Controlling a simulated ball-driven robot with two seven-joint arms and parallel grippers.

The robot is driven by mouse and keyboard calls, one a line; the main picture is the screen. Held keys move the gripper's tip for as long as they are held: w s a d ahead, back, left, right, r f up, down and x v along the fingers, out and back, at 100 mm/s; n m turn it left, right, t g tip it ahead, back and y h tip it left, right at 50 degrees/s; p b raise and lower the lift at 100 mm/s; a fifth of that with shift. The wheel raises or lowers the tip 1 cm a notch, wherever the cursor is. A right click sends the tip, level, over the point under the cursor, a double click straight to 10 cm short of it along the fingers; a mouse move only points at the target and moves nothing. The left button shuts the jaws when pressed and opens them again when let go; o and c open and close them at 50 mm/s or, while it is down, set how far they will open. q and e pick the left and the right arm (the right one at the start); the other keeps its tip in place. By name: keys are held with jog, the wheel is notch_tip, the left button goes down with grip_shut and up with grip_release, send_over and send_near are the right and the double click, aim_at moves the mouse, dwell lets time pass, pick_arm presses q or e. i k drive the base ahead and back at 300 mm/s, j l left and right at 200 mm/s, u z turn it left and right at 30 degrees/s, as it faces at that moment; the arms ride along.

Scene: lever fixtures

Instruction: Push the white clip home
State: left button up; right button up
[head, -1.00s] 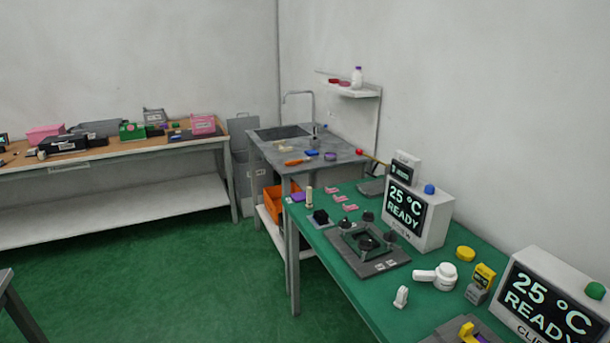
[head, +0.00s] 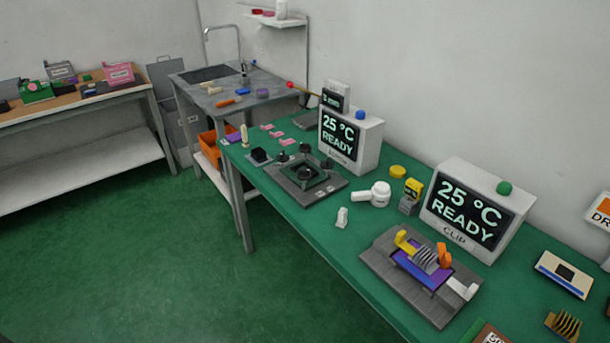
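A grey fixture plate (head: 385,272) lies on the green bench in front of a screen reading "25 °C READY" and labelled "CLIP" (head: 467,212). On it is a purple block (head: 422,271) with a grey finned part (head: 427,260) on top. A yellow piece (head: 404,241) stands at its left end and an orange piece (head: 444,256) at its back right. A white piece (head: 462,288) sticks out at the right end, seemingly the white clip. How far in it sits cannot be told. Neither of my grippers is in view.
A small white upright part (head: 341,217) and a white round-headed tool (head: 374,195) lie left of the fixture. Another dark fixture (head: 305,180) stands farther back.

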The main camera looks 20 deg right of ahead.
aim_at(467, 295)
jog(key=z, duration=1.25)
